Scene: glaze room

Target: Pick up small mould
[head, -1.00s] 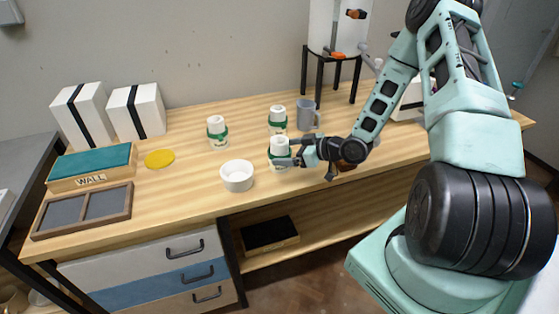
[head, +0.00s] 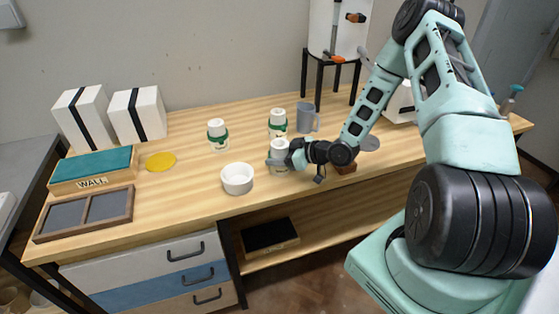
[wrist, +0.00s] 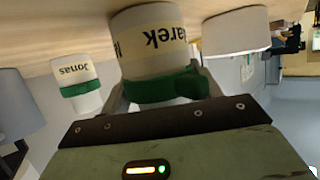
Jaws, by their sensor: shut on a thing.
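Three white moulds with green bands are on the wooden table: one at left (head: 217,139), one at back (head: 277,117), and a front one (head: 279,147). My gripper (head: 280,162) is shut on the front mould, coming from the right and hiding much of it. In the wrist view this mould (wrist: 155,45) shows a cream label reading "Marek", with the fingers on either side of its green band. It looks upright at table level; I cannot tell if it touches. Another mould in the wrist view reads "Jonas" (wrist: 76,75).
A white bowl (head: 237,179) stands close left of the held mould. A grey mug (head: 307,118) is behind it. The front middle is clear.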

